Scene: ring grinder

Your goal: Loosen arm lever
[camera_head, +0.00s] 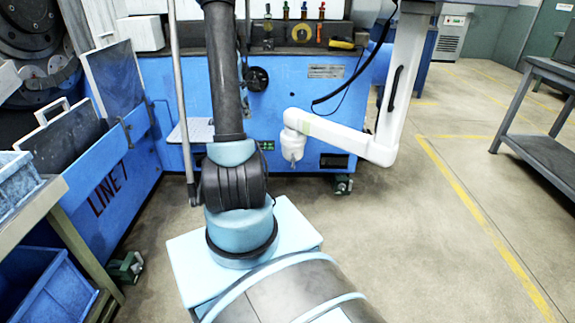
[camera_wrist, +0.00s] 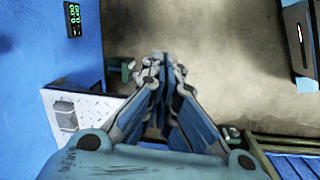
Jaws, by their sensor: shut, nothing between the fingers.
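My gripper (camera_wrist: 165,62) shows in the wrist view with its grey and blue fingers shut together and nothing between them. Bare floor lies beyond the fingertips. I cannot make out the gripper plainly in the head view, where my dark arm link runs up out of the frame. A white jointed arm (camera_head: 402,75) hangs at the right of the machine, with a narrow black handle (camera_head: 391,88) along its upright part. I cannot tell whether this handle is the arm lever. No lever shows at my fingertips.
The blue machine (camera_head: 300,90) stands ahead, with a green display (camera_wrist: 75,18) and a metal tread plate (camera_wrist: 105,112). A grey rod (camera_head: 178,90) stands left of my arm. Blue bins (camera_head: 45,295) are at left, a grey table (camera_head: 540,150) at right. Floor between is open.

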